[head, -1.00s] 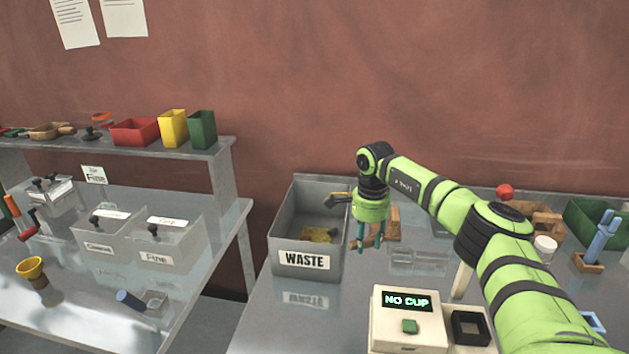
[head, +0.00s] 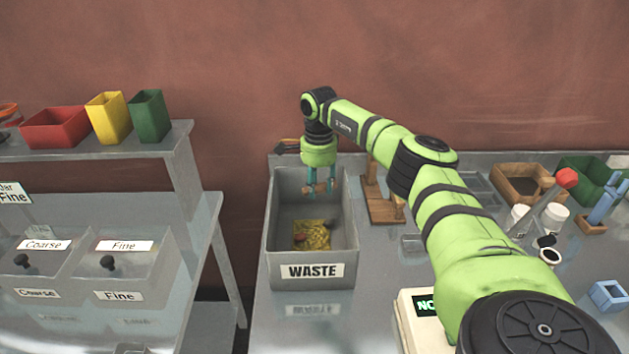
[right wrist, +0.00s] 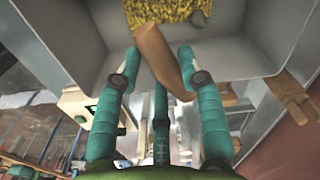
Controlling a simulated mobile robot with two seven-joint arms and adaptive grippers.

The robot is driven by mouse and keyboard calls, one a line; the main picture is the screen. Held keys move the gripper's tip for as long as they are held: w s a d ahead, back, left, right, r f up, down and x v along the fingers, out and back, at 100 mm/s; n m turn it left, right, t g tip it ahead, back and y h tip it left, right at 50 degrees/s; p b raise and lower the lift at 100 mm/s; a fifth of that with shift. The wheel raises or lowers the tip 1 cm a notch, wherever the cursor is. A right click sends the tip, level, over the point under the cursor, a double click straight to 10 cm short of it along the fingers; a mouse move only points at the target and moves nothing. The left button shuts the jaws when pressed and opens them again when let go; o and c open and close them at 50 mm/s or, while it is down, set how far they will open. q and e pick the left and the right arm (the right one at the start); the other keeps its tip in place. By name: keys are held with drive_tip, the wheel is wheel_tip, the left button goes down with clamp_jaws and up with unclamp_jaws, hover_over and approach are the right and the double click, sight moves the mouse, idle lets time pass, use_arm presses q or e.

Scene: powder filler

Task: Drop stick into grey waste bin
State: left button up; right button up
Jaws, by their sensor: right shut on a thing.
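The grey waste bin (head: 350,215) stands on the right-hand table with a WASTE label on its front. Its walls also show in the right wrist view (right wrist: 238,58). My right gripper (head: 320,188) hangs fingers down over the far part of the bin's opening. In the right wrist view its teal fingers (right wrist: 156,75) are shut on a short brown stick (right wrist: 158,58), which is tilted and lies above the bin's inside. In the head view the stick is mostly hidden by the fingers. My left gripper is not in view.
Yellow grainy waste (head: 312,235) lies in the bin. A wooden stand (head: 383,207) is close to the bin's right side. The shelf table with Coarse and Fine drawers (head: 120,265) is at left, across a gap. The tabletop in front of the bin is clear.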

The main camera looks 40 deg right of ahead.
sight(317, 185)
wheel_tip(317, 185, down, 3)
drive_tip(key=shift+w+b, duration=0.15)
drive_tip(key=shift+b, duration=0.7)
drive_tip(key=shift+w+f+b, duration=0.2)
drive_tip(key=shift+f+b, duration=0.25)
drive_tip(key=shift+f, duration=0.25)
drive_tip(key=o, duration=0.7)
drive_tip(key=shift+s, duration=0.1)
drive_tip(key=o, duration=0.3)
drive_tip(key=shift+r, duration=0.5)
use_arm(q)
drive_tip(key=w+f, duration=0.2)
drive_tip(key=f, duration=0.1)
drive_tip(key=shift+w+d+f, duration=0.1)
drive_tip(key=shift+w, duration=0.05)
use_arm(e)
wheel_tip(317, 185, up, 11)
drive_tip(key=shift+r, duration=0.1)
